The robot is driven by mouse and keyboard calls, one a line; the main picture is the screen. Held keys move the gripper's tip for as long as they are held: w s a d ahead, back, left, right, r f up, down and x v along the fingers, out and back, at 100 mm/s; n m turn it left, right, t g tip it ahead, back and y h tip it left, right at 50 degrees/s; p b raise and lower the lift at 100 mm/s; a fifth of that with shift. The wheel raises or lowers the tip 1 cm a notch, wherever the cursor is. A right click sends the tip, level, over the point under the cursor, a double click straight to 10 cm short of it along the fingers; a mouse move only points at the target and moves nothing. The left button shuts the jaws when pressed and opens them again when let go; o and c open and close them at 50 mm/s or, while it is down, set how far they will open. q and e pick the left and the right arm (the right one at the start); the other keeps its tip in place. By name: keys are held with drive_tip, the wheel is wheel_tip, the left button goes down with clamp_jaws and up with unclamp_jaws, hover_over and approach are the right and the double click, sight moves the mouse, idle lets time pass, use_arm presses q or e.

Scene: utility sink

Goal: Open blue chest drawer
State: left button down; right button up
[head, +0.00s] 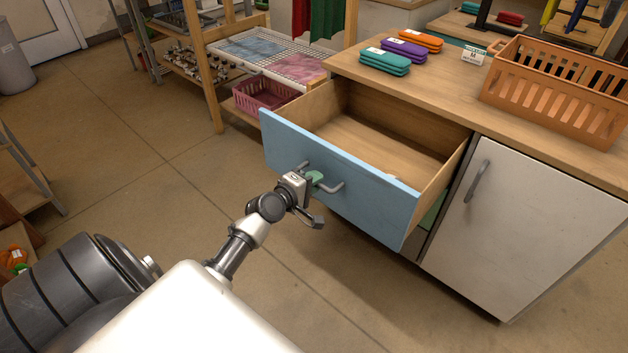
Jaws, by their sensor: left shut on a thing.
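The blue chest drawer (362,203) is pulled well out of the wooden-topped chest. Its bare wooden inside shows and looks empty. A grey bar handle (333,188) is on its blue front. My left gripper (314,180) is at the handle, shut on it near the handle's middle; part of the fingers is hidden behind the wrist. My right gripper is not in view.
A white cupboard door (530,227) with a grey handle is right of the drawer. An orange basket (556,95) and folded coloured cloths (384,61) lie on the worktop (450,93). A wooden rack with a pink basket (264,95) stands behind.

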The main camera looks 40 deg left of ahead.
use_arm(q)
drive_tip(key=c, duration=1.1)
unclamp_jaws()
drive_tip(key=shift+c, duration=0.2)
drive_tip(key=v, duration=1)
drive_tip(key=shift+s+p, duration=0.35)
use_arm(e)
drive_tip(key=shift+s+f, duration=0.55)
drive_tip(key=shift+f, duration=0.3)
use_arm(q)
drive_tip(key=shift+a+r, duration=0.1)
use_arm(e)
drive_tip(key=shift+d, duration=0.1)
